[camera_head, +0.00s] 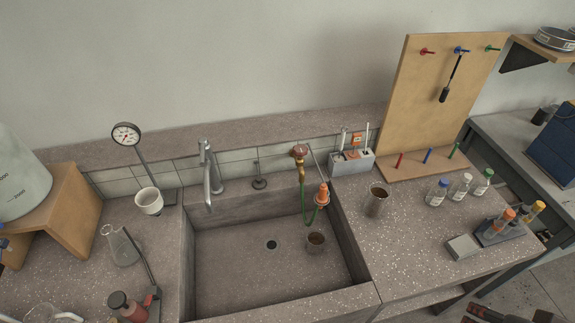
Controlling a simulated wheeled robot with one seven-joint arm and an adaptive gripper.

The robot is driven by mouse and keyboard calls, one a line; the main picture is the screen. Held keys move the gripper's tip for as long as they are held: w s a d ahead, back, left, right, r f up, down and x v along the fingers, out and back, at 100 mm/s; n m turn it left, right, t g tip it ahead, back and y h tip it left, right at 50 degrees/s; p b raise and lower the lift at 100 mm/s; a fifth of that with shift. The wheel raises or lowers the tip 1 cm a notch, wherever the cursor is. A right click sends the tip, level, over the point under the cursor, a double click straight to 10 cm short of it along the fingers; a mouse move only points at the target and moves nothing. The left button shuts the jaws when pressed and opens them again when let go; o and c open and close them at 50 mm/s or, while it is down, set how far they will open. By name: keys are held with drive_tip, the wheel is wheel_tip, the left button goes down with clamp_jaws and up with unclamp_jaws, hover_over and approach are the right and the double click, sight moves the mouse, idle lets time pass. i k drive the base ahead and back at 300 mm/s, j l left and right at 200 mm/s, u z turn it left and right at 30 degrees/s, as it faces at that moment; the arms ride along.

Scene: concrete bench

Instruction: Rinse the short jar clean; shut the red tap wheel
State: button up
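A short jar (316,241) with brown matter inside stands upright on the sink floor at the right. A taller jar (377,200), also brown inside, stands on the bench right of the sink. The red tap wheel (300,150) tops a brass tap (301,172) behind the sink; whether it is open is not clear. A green hose (306,207) hangs near an orange nozzle (322,194) above the short jar. No water stream is discernible. Dark parts that look like my gripper (514,315) are cut off at the bottom right, far from both jars; their opening is unclear.
The sink (225,260) has a grey swan-neck tap (209,175) at its back. Bottles (437,193), a tube rack (503,230) and a pegboard (435,100) stand to the right. A flask (120,247) and a gauge stand (143,160) stand left. The front right bench is mostly clear.

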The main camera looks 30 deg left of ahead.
sight(299, 150)
drive_tip(key=u, duration=1.4)
